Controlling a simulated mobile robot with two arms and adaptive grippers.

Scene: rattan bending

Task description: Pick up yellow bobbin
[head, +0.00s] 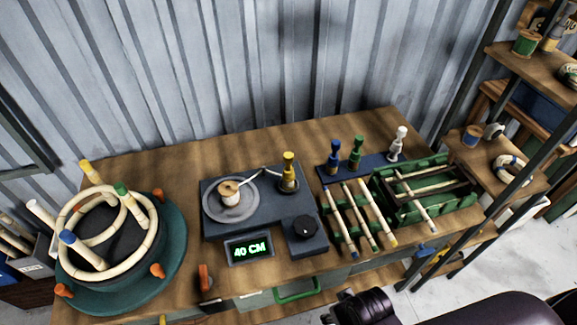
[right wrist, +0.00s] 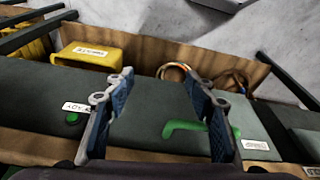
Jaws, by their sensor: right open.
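The yellow bobbin (head: 289,170) stands upright on the right part of a dark winding machine (head: 215,225), with a pale strand running from it to a round plate (head: 250,207) holding a small spool (head: 230,192). My right gripper (right wrist: 158,80) is open and empty in the right wrist view, above dark drawer fronts, with no bobbin visible there. My left gripper is not in view.
A round teal jig (head: 175,265) with bent rattan rings and pegs fills the table's left. Rattan sticks (head: 368,215) lie on green racks at the right. Shelves (head: 500,160) stand farther right. In the right wrist view, a yellow bin (right wrist: 85,57) sits beyond the drawers.

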